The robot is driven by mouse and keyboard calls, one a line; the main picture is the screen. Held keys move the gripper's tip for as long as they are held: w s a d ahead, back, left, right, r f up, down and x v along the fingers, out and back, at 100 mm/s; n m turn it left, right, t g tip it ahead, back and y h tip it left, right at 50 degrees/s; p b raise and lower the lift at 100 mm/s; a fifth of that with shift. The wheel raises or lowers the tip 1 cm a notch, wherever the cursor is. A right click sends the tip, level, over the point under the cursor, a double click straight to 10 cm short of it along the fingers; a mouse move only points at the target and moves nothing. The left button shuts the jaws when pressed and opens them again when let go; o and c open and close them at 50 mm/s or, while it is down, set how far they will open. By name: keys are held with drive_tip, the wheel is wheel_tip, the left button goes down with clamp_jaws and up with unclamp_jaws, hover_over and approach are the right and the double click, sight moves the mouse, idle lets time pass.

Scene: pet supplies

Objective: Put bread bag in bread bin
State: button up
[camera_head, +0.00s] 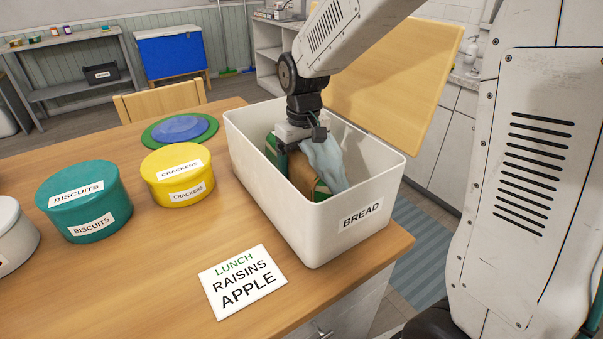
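The bread bin (300,221) is a white open box labelled BREAD at the right end of the wooden table. The bread bag (308,177) is inside its walls, brown and green with a pale blue, see-through part on the right. The bag's lower part is hidden by the bin's front wall, so I cannot tell whether it touches the floor. My gripper (300,142) points down into the bin at the top of the bag. Its fingers are partly hidden, and I cannot tell whether they are shut on the bag.
A yellow crackers tin (178,175), a teal biscuits tin (83,202) and a white container (14,237) stand left of the bin. A lunch card (243,281) lies in front. A blue and green round item (180,129) lies behind. A chair (160,100) stands beyond.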

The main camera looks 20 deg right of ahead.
drive_tip(key=shift+f, duration=1.55)
drive_tip(key=shift+f, duration=0.15)
drive_tip(key=o, duration=1.4)
drive_tip(key=shift+c, duration=0.2)
wheel_tip(320, 180, up, 12)
drive_tip(key=shift+f, duration=0.1)
drive_tip(key=shift+s+r, duration=0.1)
drive_tip(key=shift+r, duration=0.15)
drive_tip(key=shift+s+r, duration=0.15)
drive_tip(key=shift+s, duration=0.1)
drive_tip(key=shift+m+t, duration=0.3)
drive_tip(key=shift+m, duration=0.2)
drive_tip(key=s+r, duration=0.1)
drive_tip(key=s, duration=0.3)
drive_tip(key=s+d+r, duration=0.1)
drive_tip(key=s, duration=0.3)
drive_tip(key=s+d+r, duration=0.1)
drive_tip(key=s, duration=0.2)
drive_tip(key=shift+s+r, duration=0.15)
drive_tip(key=shift+s, duration=0.25)
drive_tip(key=s+d+f+m, duration=0.1)
drive_tip(key=s+f, duration=0.1)
drive_tip(key=s, duration=1.2)
drive_tip(key=shift+s+d+f+t, duration=0.15)
drive_tip(key=shift+s+f+t, duration=0.05)
drive_tip(key=shift+f+t, duration=0.1)
